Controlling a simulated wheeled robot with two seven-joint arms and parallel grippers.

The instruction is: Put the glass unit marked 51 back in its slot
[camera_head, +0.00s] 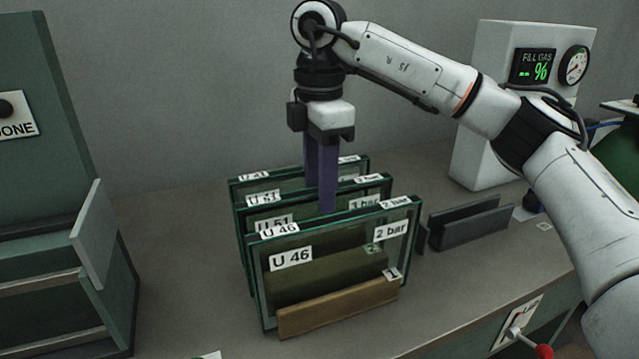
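The glass unit marked 51 (240,222) is the middle of three upright glass units with dark green frames. Its label shows just behind the front unit. Its top edge lines up in height with the others; its lower part is hidden, so its seating cannot be told. My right gripper (320,198) points straight down over it. One purple finger hangs in front of its top edge and the other behind it. Whether the fingers press on it cannot be told. My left gripper is not in view.
The front unit marked 46 (330,262) stands behind a brown wooden block (340,305). A third unit (235,190) stands at the back. A dark empty holder (470,225) lies to the right. A fill-gas machine (490,120) and a green cabinet (40,130) flank the bench.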

